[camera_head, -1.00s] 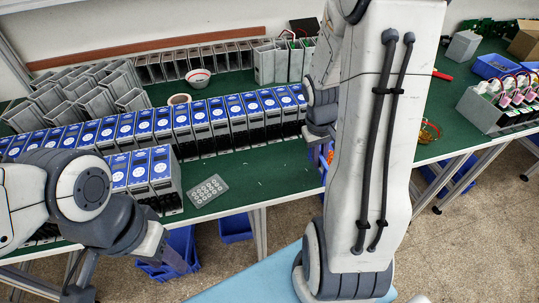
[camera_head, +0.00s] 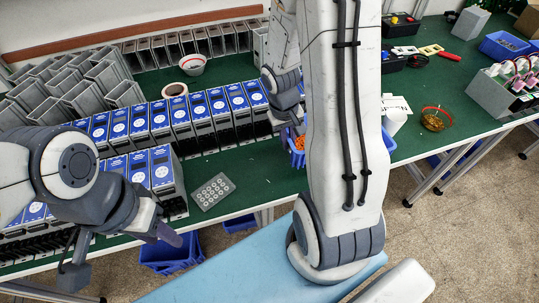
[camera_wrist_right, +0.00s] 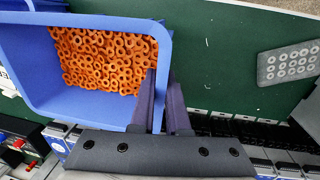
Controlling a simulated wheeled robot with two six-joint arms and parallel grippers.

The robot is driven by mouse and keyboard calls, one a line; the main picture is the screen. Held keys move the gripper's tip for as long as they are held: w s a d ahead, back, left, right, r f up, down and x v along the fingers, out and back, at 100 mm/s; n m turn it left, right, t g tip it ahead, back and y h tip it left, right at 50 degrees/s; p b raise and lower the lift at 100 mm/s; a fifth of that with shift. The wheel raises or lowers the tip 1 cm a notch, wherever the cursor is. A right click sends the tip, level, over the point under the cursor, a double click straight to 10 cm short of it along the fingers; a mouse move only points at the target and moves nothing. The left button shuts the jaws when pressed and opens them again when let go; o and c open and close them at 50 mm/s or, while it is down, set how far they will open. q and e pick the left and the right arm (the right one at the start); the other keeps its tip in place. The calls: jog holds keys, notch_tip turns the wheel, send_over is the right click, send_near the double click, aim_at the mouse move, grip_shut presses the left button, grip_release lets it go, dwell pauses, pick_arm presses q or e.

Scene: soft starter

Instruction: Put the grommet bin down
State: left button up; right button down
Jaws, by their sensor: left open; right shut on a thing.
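The grommet bin (camera_wrist_right: 32,75) is a blue open box with many orange ring-shaped grommets (camera_wrist_right: 105,60) inside. My right gripper (camera_wrist_right: 165,95) is shut on the bin's side wall, with one finger inside and one outside. In the head view the bin (camera_head: 297,158) shows at the bench's front edge, partly hidden behind my right arm. I cannot tell whether its base touches the bench. My left gripper (camera_head: 168,236) is open and empty, low at the left in front of the bench.
Rows of blue-faced units (camera_head: 190,115) fill the green bench (camera_head: 260,160) at left. A grey plate with holes (camera_head: 212,191) lies near the front edge. A bowl (camera_head: 435,119) and a blue tray (camera_head: 503,46) stand at right. Bare green bench shows between.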

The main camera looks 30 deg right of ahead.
jog(key=shift+w+a+f, duration=0.5)
jog(key=shift+a+f, duration=0.3)
jog(key=shift+f, duration=0.4)
jog(key=shift+w+a+f, duration=0.45)
jog(key=shift+a+f, duration=0.3)
jog(key=shift+f, duration=0.45)
jog(key=shift+w+a+f, duration=0.5)
jog(key=shift+a+f, duration=0.3)
jog(key=shift+f, duration=0.4)
jog(key=shift+f, duration=0.15)
jog(key=c, duration=0.9)
grip_release()
jog(key=shift+b, duration=0.3)
